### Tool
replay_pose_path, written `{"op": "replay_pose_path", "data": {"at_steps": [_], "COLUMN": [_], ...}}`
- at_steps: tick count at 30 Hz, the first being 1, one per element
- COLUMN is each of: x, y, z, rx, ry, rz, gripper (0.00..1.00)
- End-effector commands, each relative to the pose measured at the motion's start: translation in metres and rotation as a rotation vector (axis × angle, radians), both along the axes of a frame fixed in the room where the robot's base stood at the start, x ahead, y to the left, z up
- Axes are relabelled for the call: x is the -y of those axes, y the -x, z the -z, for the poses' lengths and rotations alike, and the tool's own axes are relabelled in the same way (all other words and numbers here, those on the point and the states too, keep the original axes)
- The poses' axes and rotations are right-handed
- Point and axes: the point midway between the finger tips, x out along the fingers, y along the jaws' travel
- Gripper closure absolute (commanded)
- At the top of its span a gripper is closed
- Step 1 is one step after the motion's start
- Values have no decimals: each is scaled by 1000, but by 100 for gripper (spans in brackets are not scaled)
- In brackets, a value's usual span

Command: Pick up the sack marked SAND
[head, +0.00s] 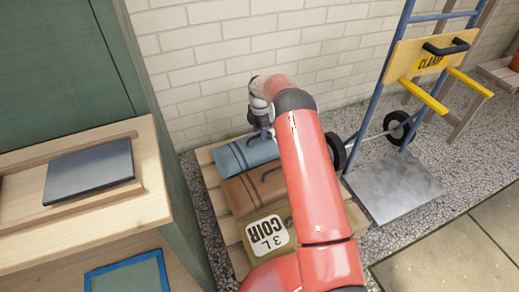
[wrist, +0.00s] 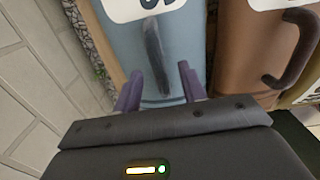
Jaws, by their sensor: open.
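A blue sack (head: 229,158) lies at the far end of a wooden pallet, with a brown sack (head: 240,192) beside it. No name can be read on either, so I cannot tell from lettering which is SAND. My gripper (head: 263,134) is at the blue sack, below the bent end of my arm. In the wrist view its two purple fingers (wrist: 158,84) are open and apart. The blue sack's dark handle (wrist: 154,48) runs in line with the gap between them. I cannot tell whether they touch it. The sack's white label is cut off at the top edge.
A sack marked 3 L COIR (head: 281,216) lies nearest on the pallet (head: 232,248), partly behind my arm. A brick wall (head: 200,55) stands close behind. A hand truck (head: 395,188) with a yellow board stands right. A wooden bench (head: 140,205) is left.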

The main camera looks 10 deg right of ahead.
Motion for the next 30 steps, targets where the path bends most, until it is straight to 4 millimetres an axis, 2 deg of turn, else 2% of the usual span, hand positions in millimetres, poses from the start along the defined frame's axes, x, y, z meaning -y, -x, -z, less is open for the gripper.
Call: {"op": "replay_pose_path", "data": {"at_steps": [7,15,17,30], "x": [0,0,0,0], "y": [-1,0,0,0], "z": [3,2,2,2], "rx": [2,1,1,1], "ry": [-1,0,0,0], "rz": [0,1,1,1], "gripper": [58,94,100,100]}}
